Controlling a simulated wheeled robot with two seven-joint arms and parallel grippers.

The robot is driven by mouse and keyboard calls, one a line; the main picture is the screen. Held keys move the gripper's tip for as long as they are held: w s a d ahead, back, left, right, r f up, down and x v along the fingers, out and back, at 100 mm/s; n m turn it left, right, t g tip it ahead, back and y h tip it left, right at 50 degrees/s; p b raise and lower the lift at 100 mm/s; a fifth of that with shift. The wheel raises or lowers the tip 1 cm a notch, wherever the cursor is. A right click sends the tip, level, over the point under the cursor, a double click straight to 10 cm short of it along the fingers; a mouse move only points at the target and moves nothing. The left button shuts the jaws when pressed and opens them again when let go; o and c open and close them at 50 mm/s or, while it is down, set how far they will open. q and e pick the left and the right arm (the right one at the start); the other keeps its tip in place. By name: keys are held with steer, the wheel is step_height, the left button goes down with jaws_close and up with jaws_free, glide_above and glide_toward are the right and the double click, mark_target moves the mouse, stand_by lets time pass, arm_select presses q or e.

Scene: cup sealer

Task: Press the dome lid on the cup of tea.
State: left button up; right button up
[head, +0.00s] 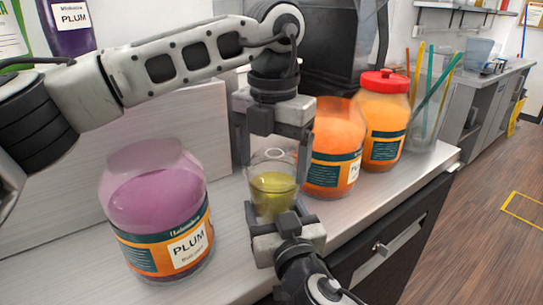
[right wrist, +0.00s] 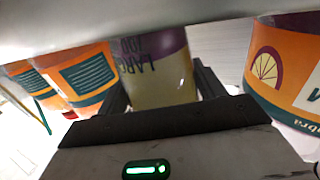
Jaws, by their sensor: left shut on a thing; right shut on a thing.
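The clear cup of tea (head: 272,194) stands upright at the counter's front, with yellow-green tea inside. It also shows in the right wrist view (right wrist: 160,80), with printed lettering. My right gripper (head: 282,217) comes from the front and is shut on the cup's lower part. My left gripper (head: 272,151) points down from above, its fingers on both sides of the clear dome lid (head: 273,157), and is shut on it. The lid is at the cup's top; I cannot tell whether its rim is seated. The lid does not show clearly in the right wrist view.
A purple plum jar (head: 157,215) stands left of the cup on the counter (head: 225,215). An orange jar (head: 334,150) stands close on the right, with a red-lidded jar (head: 383,115) and a glass of straws (head: 428,125) beyond. A dark machine (head: 330,45) stands behind.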

arm_select(q)
steer(key=shift+f, duration=0.5)
steer(key=o, duration=0.6)
arm_select(e)
steer(key=shift+s+a+r, duration=0.1)
arm_select(q)
steer(key=shift+r, duration=2.15)
steer(key=c, duration=1.7)
steer(key=shift+o, duration=0.2)
